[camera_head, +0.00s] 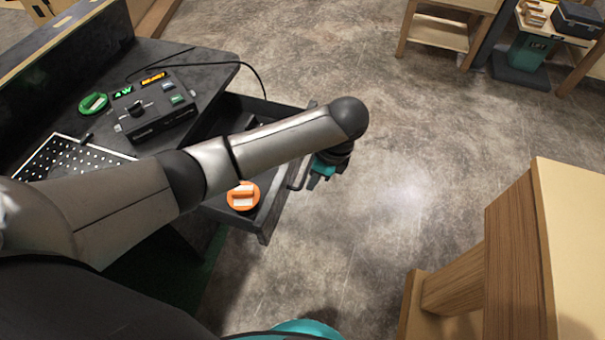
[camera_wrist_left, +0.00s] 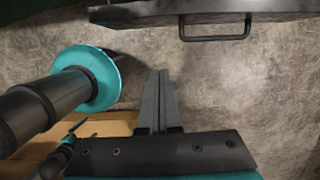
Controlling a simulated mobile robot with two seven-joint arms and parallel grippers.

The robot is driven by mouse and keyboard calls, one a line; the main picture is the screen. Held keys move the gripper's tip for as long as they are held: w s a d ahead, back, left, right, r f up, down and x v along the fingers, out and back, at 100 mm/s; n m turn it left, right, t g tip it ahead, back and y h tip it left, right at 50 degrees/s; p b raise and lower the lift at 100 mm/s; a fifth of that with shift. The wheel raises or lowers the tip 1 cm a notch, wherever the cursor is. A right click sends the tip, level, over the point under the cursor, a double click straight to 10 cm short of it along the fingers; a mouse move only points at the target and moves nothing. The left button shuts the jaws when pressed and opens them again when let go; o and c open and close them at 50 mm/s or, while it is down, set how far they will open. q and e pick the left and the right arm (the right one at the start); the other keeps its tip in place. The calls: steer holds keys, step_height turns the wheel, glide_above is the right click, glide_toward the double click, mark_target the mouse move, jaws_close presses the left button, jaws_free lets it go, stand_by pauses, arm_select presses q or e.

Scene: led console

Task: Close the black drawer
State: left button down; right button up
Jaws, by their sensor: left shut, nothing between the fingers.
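The black drawer (camera_head: 274,212) is pulled out from under the dark workbench, and my left arm crosses over it and hides part of it. Its handle (camera_head: 296,183) is on the front panel. In the left wrist view the drawer front (camera_wrist_left: 135,13) spans the top, with the handle (camera_wrist_left: 215,36) toward the right. My left gripper (camera_head: 318,180) is in front of the drawer, by the handle, partly hidden by my arm. In the left wrist view its fingers (camera_wrist_left: 162,80) are together and empty, with floor showing between them and the drawer front.
An orange round object (camera_head: 242,196) lies in the drawer. On the workbench are a black console (camera_head: 150,108), a green round object (camera_head: 93,103) and a perforated tray (camera_head: 62,160). A wooden table (camera_head: 570,250) stands at right. The floor before the drawer is clear.

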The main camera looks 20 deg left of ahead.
arm_select(q)
steer(key=a+f+b, duration=0.4)
steer(key=a+f, duration=0.2)
steer(key=f, duration=0.3)
steer(key=shift+w+a, duration=0.15)
steer(key=shift+a, duration=0.1)
arm_select(e)
steer(key=shift+t, duration=0.3)
steer(key=f, duration=0.1)
steer(key=w+d+f, duration=0.1)
steer(key=w+f, duration=0.1)
steer(key=f, duration=0.1)
steer(key=shift+w+d, duration=0.1)
steer(key=shift+d, duration=0.25)
steer(key=shift+a, duration=0.15)
